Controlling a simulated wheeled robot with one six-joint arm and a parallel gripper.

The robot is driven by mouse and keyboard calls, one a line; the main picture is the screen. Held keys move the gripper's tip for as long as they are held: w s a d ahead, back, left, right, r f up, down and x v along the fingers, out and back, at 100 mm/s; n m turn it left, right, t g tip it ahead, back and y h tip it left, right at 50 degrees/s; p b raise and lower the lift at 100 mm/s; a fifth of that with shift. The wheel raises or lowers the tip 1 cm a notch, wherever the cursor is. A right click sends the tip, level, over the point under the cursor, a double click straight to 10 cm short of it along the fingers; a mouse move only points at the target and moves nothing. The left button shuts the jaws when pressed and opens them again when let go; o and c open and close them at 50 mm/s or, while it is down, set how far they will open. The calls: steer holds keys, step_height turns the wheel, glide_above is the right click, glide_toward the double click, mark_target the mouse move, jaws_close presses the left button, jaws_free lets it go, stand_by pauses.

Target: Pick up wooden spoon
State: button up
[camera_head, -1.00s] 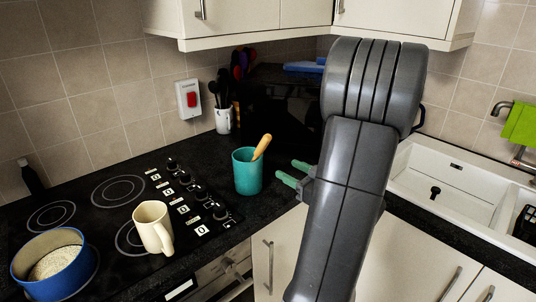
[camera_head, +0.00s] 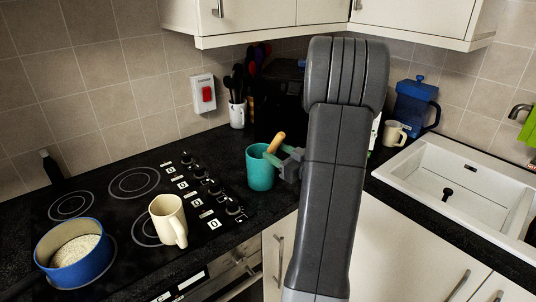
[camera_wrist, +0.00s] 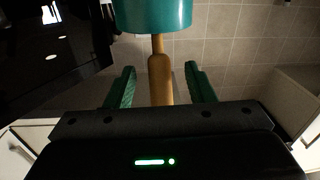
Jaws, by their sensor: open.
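The wooden spoon (camera_head: 276,143) stands tilted in a teal cup (camera_head: 259,168) on the dark worktop beside the hob, with its handle sticking out of the top. My gripper (camera_head: 274,154) is at the cup's rim with its green fingers reaching toward the handle. In the wrist view, the spoon handle (camera_wrist: 160,80) lies between the two open fingers of my gripper (camera_wrist: 160,87), with a gap on each side. The teal cup (camera_wrist: 152,15) shows beyond the fingertips. The spoon's lower end is hidden inside the cup.
A cream mug (camera_head: 168,220) stands on the hob, with a blue pan (camera_head: 75,262) to its left. A pot of dark utensils (camera_head: 237,114) is behind the cup. A sink (camera_head: 450,190), a small mug (camera_head: 394,133) and a blue jug (camera_head: 416,104) are at the right.

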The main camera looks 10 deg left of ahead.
steer(key=x, duration=0.3)
steer(key=shift+w+a+p, duration=0.1)
steer(key=shift+p, duration=0.2)
jaws_close()
steer(key=shift+r, duration=0.1)
